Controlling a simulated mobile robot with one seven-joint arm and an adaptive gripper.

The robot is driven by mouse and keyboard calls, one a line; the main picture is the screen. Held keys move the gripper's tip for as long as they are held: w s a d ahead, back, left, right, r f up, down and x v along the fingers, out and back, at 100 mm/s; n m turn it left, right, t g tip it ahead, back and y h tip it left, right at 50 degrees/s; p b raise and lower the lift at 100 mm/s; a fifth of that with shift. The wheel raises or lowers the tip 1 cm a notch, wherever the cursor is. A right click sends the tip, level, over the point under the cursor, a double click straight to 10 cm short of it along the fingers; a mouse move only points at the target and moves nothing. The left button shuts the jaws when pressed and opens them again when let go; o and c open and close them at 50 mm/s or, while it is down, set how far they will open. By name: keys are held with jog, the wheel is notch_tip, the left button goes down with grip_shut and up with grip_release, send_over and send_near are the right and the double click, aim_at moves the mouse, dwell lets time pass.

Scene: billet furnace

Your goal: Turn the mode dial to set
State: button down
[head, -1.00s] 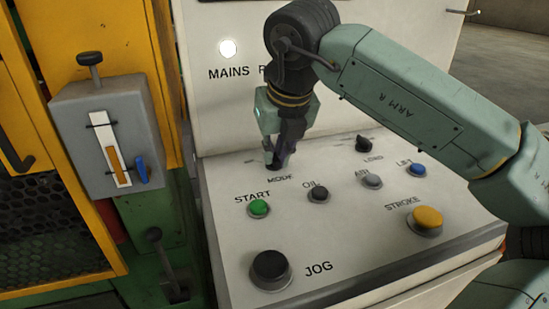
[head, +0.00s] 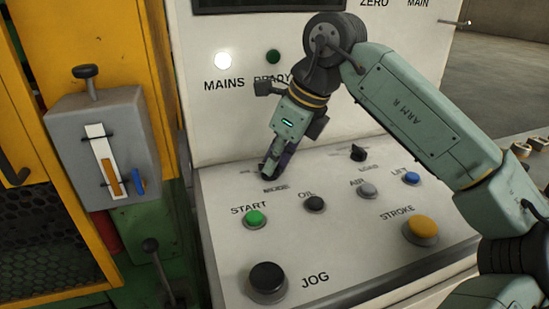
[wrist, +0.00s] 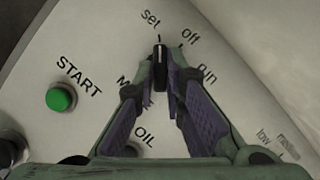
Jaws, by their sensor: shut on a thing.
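The mode dial (wrist: 160,68) is a small black knob on the sloping panel. In the wrist view it stands between my fingertips, its bar pointing up the picture at the tick beside the "set" label (wrist: 150,18). The "off" label (wrist: 189,35) and the "run" label (wrist: 207,74) lie to its right. My gripper (head: 268,172) is shut on the dial, and it also shows in the wrist view (wrist: 161,78). In the head view my fingers hide the dial, above the MODE label.
Close by are the green START button (head: 254,218), the black OIL button (head: 315,204) and the black LOAD knob (head: 358,153). The AIR button (head: 367,190), blue LIFT button (head: 412,178), yellow STROKE button (head: 421,229) and large JOG button (head: 267,281) sit nearer or to the right.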

dwell(0.4)
jog(key=c, duration=1.7)
grip_release()
jog(key=shift+o, duration=0.2)
jog(key=v, duration=1.2)
